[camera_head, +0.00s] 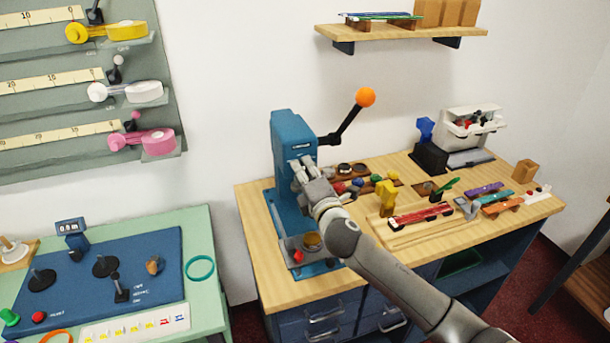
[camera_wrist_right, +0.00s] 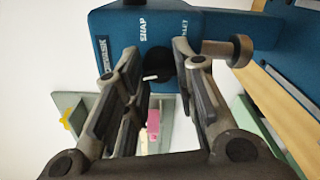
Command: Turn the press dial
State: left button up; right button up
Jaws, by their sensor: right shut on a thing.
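The blue press (camera_head: 290,135) stands at the left end of the wooden counter. Its black lever with an orange ball (camera_head: 365,97) points up to the right. My right gripper (camera_head: 302,170) is at the front of the press, its fingers shut on the press dial. In the right wrist view, the black dial (camera_wrist_right: 160,65) sits between the fingers of the gripper (camera_wrist_right: 163,80), with a short white mark on it and the words SNAP and RIVET printed on the press nearby. In the head view the gripper hides the dial. My left gripper is not in view.
The press base holds a small brass-coloured cup (camera_head: 312,241) and a red piece (camera_head: 297,257) below my right arm. A yellow tool (camera_head: 387,196) and a wooden tray (camera_head: 400,232) lie to the right. A green table (camera_head: 205,300) stands on the left.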

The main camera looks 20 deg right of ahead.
jog(key=m+p, duration=0.1)
jog(key=m, duration=1.5)
jog(key=shift+d+r+m, duration=0.1)
jog(key=shift+m, duration=0.2)
jog(key=m+p, duration=0.1)
jog(key=m, duration=0.2)
jog(key=shift+m, duration=0.3)
jog(key=m+p, duration=0.1)
jog(key=m, duration=0.3)
jog(key=shift+d+m+p, duration=0.1)
jog(key=shift+m+p, duration=0.5)
jog(key=shift+m, duration=0.6)
jog(key=o, duration=1)
